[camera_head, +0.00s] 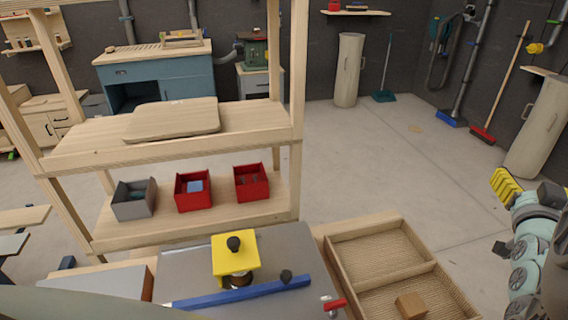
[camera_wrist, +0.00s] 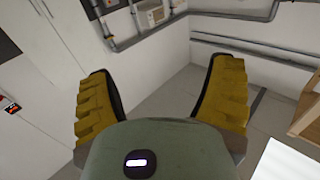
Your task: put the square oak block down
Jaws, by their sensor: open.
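A small brown wooden block (camera_head: 411,306), which looks like the square oak block, sits in the near compartment of the wooden tray (camera_head: 398,281). It rests on the tray's ribbed floor, close to the bottom edge of the head view. My gripper (camera_head: 508,187) is at the right of the head view, apart from the block and to the right of the tray. In the wrist view my gripper (camera_wrist: 164,66) has its two yellow fingers spread wide with nothing between them. The block is not in the wrist view.
Left of the tray is a grey plate (camera_head: 190,262) with a yellow fixture (camera_head: 234,254) and a blue bar (camera_head: 243,294). A wooden shelf (camera_head: 245,120) behind holds a board and several small bins. Open floor lies between tray and back wall.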

